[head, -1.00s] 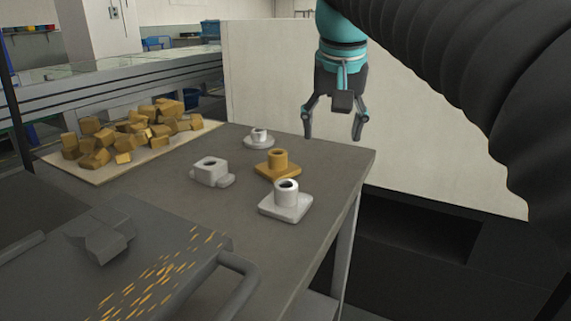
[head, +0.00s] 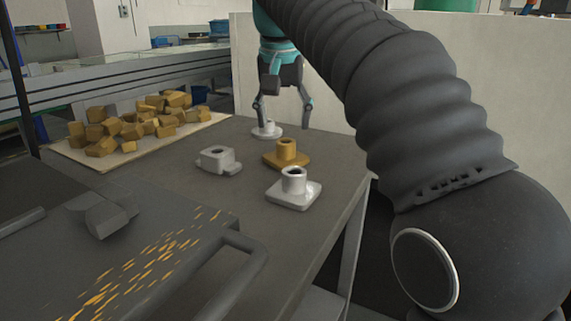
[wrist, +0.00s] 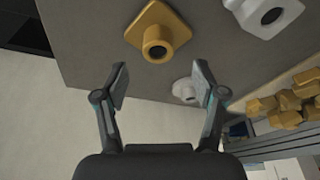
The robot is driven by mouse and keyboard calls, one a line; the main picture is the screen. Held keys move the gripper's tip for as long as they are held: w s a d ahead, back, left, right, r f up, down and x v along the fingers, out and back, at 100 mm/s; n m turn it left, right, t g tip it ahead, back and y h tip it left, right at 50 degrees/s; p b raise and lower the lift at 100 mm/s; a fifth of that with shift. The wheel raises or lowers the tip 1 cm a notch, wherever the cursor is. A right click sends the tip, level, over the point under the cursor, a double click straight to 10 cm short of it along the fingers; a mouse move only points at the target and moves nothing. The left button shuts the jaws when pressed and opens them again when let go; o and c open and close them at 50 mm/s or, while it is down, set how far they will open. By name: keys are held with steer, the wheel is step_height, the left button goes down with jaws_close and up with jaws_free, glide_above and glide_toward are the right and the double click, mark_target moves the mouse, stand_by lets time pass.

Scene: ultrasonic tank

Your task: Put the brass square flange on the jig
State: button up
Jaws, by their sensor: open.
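The brass square flange (head: 286,158) lies flat on the grey table with its collar up, between a silver square flange and a round silver one. In the wrist view the brass flange (wrist: 142,21) shows at the top, ahead of the fingers. My gripper (head: 283,117) is open and empty, above the table's far edge behind the brass flange; its spread fingers also show in the wrist view (wrist: 160,78). A dark angular block (head: 105,215) sits on a dark plate at left front; I cannot tell if it is the jig.
The silver square flange (head: 292,195), a grey housing-like part (head: 217,160) and the round silver flange (head: 267,131) surround the brass one. Several brass blocks lie on a pale board (head: 75,158). A dark handle (head: 243,268) curves at the front. A pale wall stands behind.

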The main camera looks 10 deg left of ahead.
mark_target(285, 143)
steer(key=shift+b+x, duration=1.1)
steer(key=shift+x, duration=2.1)
steer(key=shift+s+d, duration=0.1)
steer(key=shift+c, duration=0.2)
steer(key=shift+r, duration=0.1)
jaws_close()
